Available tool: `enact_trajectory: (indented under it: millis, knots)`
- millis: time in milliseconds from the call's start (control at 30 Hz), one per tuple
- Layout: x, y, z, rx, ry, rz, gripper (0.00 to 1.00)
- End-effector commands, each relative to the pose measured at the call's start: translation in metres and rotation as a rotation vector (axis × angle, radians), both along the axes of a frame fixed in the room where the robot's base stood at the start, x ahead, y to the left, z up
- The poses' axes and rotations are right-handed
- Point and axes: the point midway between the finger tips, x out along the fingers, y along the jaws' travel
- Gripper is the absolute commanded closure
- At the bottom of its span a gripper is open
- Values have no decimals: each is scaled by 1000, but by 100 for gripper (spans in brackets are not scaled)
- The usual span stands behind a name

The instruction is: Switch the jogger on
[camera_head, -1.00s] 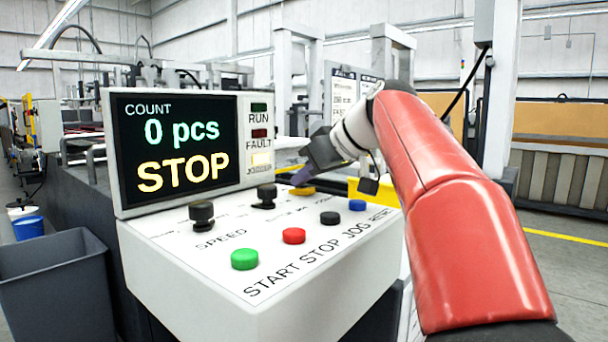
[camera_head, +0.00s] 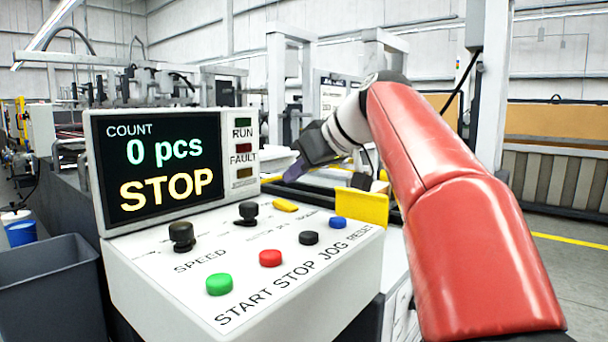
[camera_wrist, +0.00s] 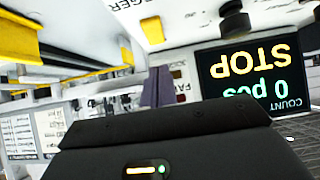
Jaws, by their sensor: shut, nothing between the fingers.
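The control box (camera_head: 330,275) carries a yellow switch (camera_head: 285,205) on its sloped top. In the wrist view the yellow switch (camera_wrist: 153,28) appears upside down beside lettering ending in "GGER". The lowest lamp (camera_head: 244,173) beside the display is dark amber, unlit; its small label is hard to read. The display (camera_head: 160,165) reads COUNT 0 pcs and STOP. My gripper (camera_head: 293,172) is shut and empty, above and behind the yellow switch with a visible gap. Its purple-grey fingers also show in the wrist view (camera_wrist: 156,88).
Green (camera_head: 219,284), red (camera_head: 270,258), black (camera_head: 308,238) and blue (camera_head: 338,223) buttons line the front of the panel. Two black knobs (camera_head: 182,236) (camera_head: 247,213) stand behind them. A yellow block (camera_head: 362,207) is right of the box. A grey bin (camera_head: 50,285) stands left.

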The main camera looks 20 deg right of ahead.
Motion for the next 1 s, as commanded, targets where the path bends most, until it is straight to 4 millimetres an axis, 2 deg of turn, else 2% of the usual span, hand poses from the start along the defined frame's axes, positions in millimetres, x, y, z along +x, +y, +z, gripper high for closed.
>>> enact_trajectory:
  millis: [33,200,400,600,1000]
  knots:
    - [-10,-9,10,-1,-4,-5,100]
    - [-37,-28,32,1,-4,-4,100]
    - [-59,-43,50,1,-4,-2,100]
    - [-67,-49,55,1,-3,-1,100]
    - [-65,-48,55,4,-8,0,100]
